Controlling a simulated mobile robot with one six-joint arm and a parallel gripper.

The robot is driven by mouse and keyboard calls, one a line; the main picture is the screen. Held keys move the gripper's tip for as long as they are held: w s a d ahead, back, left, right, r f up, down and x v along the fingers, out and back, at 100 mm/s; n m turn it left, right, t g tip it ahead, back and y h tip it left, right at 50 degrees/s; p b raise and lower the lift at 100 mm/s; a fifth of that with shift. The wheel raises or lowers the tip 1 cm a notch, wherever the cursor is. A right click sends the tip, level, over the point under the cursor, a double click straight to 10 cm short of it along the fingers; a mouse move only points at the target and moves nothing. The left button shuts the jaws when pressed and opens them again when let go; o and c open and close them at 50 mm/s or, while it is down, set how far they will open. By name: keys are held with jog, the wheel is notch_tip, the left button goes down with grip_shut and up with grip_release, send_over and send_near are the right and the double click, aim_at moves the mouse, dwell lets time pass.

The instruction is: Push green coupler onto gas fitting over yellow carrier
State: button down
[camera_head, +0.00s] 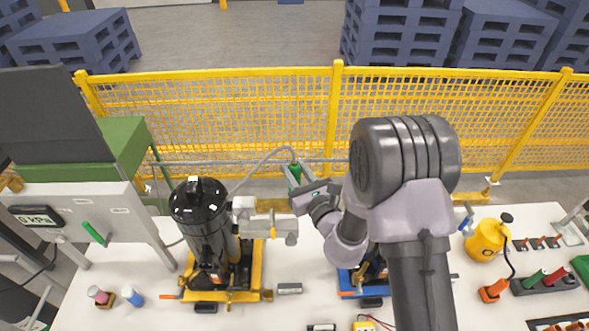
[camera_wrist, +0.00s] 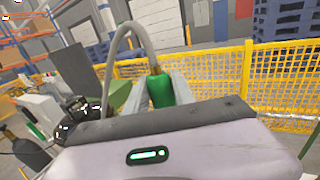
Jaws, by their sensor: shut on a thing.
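My gripper (camera_head: 297,178) is shut on the green coupler (camera_head: 294,171), held in the air above the table and right of the black compressor (camera_head: 205,225). In the wrist view the green coupler (camera_wrist: 159,89) stands between the fingers, with a grey hose (camera_wrist: 136,37) arching from its top to the left. The yellow carrier (camera_head: 256,268) bears the black compressor. I cannot tell which part is the gas fitting. The coupler is apart from the compressor.
A blue carrier (camera_head: 347,282) stands right of the yellow one, largely hidden by my arm. A yellow canister (camera_head: 484,240) and a dark tool rack (camera_head: 545,283) stand at the right. A grey gauge panel (camera_head: 75,215) is at the left. A yellow mesh fence (camera_head: 240,120) runs behind.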

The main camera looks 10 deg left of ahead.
jog(key=c, duration=1)
grip_release()
jog(key=shift+f, duration=0.1)
jog(key=p+v, duration=0.5)
jog(key=v, duration=1.2)
jog(key=shift+s, duration=0.25)
jog(key=shift+d, duration=0.15)
